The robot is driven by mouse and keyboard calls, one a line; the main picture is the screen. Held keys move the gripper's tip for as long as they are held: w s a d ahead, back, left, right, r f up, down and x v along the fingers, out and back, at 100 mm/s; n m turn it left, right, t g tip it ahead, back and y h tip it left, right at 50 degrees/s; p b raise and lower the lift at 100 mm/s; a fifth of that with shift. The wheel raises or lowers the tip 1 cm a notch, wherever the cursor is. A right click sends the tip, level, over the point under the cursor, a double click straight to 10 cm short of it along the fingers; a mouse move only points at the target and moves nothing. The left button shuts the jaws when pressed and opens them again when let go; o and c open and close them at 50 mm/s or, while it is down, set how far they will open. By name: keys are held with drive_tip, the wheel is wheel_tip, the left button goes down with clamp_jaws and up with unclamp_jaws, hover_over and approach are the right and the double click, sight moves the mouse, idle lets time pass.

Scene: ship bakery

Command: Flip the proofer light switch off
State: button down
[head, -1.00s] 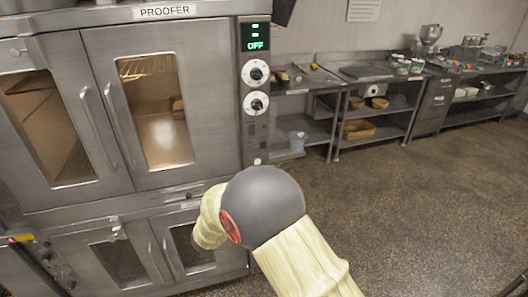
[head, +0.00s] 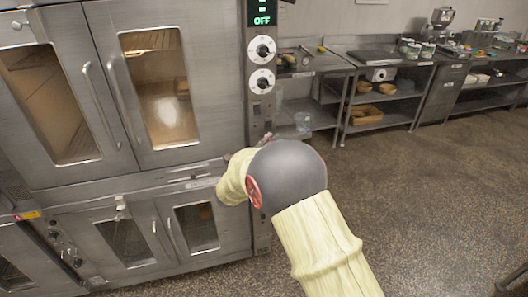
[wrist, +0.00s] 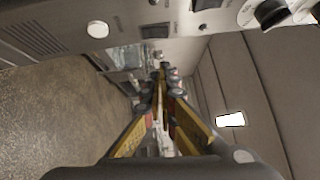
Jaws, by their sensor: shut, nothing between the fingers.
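The proofer (head: 215,60) is a steel double-door oven at the left of the head view, with a warm glow behind its upper windows. Its narrow control panel has a green display reading OFF (head: 262,20) and two white dials (head: 262,81). Small dark rocker switches (head: 257,110) sit below the dials. In the wrist view, the panel lies sideways along the top, with dark switches (wrist: 155,30) and a round white button (wrist: 97,29). Which switch is the light's is not readable. My gripper (wrist: 163,75) is shut and empty, near the panel; contact is not visible. My arm mostly hides it in the head view.
Steel shelving tables (head: 345,85) with bowls and trays stand along the back wall right of the proofer. Lower oven doors (head: 195,225) are beneath it. The speckled floor (head: 440,200) at the right is clear.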

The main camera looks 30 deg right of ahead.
sight(269, 129)
drive_tip(key=w, duration=0.1)
drive_tip(key=w+d+b, duration=0.1)
drive_tip(key=w, duration=0.1)
drive_tip(key=w+d, duration=0.1)
drive_tip(key=shift+w+d+r+b, duration=0.2)
drive_tip(key=shift+w+r+b, duration=0.1)
drive_tip(key=shift+w+r, duration=0.05)
drive_tip(key=shift+r, duration=0.1)
drive_tip(key=p, duration=0.2)
drive_tip(key=shift+w+r+p, duration=0.2)
drive_tip(key=shift+r+p, duration=0.05)
drive_tip(key=shift+p, duration=0.1)
drive_tip(key=shift+w+r+y+p, duration=0.1)
drive_tip(key=shift+y+p, duration=0.2)
drive_tip(key=shift+p, duration=0.2)
drive_tip(key=shift+f, duration=0.3)
drive_tip(key=shift+n, duration=0.3)
